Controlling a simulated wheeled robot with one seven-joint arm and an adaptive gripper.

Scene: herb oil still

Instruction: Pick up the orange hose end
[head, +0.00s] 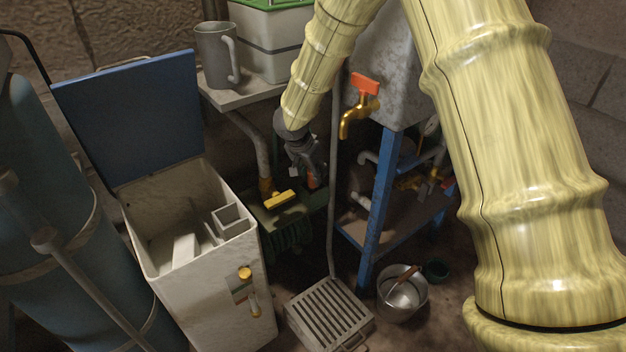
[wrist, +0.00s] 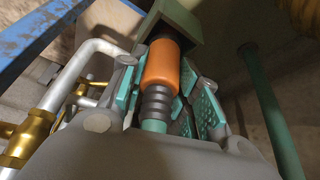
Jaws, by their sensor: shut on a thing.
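The orange hose end (wrist: 161,67) is an orange sleeve with a dark ribbed collar below it and a green hose at its lower end. In the wrist view it lies between the teal-padded fingers of my gripper (wrist: 160,92), which is shut on it. Its upper end meets a green block-like part (wrist: 180,20); I cannot tell whether they are joined. In the head view my gripper (head: 308,172) reaches down beside the green machine under the shelf, and a bit of orange (head: 312,181) shows at its fingers.
A yellow-handled valve (head: 280,200) sits just left of my gripper. A brass tap with a red handle (head: 359,103) and a blue table leg (head: 381,205) stand to the right. A white chest with a raised blue lid (head: 130,115) is at left. A slatted grate (head: 328,315) and metal pot (head: 403,297) are on the floor.

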